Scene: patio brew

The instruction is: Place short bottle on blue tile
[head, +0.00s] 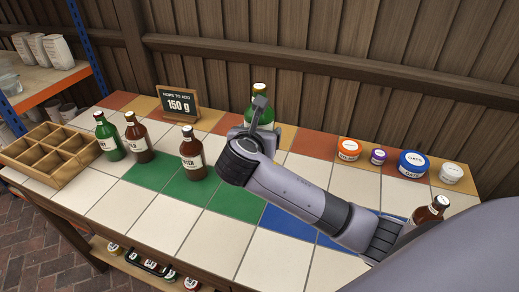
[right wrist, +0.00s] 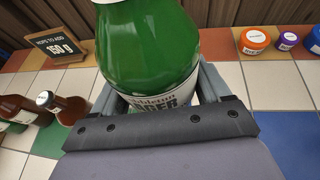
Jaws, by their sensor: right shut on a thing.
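My right gripper (head: 262,122) is shut around a green bottle (head: 251,107) with a white cap, near the back middle of the table; my arm hides its lower part. In the right wrist view this green bottle (right wrist: 150,45) stands between the fingers (right wrist: 165,105), its label partly covered. I cannot tell whether its base touches the table. Blue tiles (head: 284,219) lie at the front right, partly under my arm; one blue tile (right wrist: 300,153) shows in the right wrist view. A brown bottle (head: 190,155) stands on green tiles. Which bottle counts as short is unclear. My left gripper is out of view.
Another green bottle (head: 108,140) and brown bottle (head: 138,140) stand by a wooden crate (head: 80,178) at left. A brown bottle (head: 424,215) at right is partly behind my arm. A sign (head: 178,103) and several jars (head: 412,163) line the back. Front white tiles are bare.

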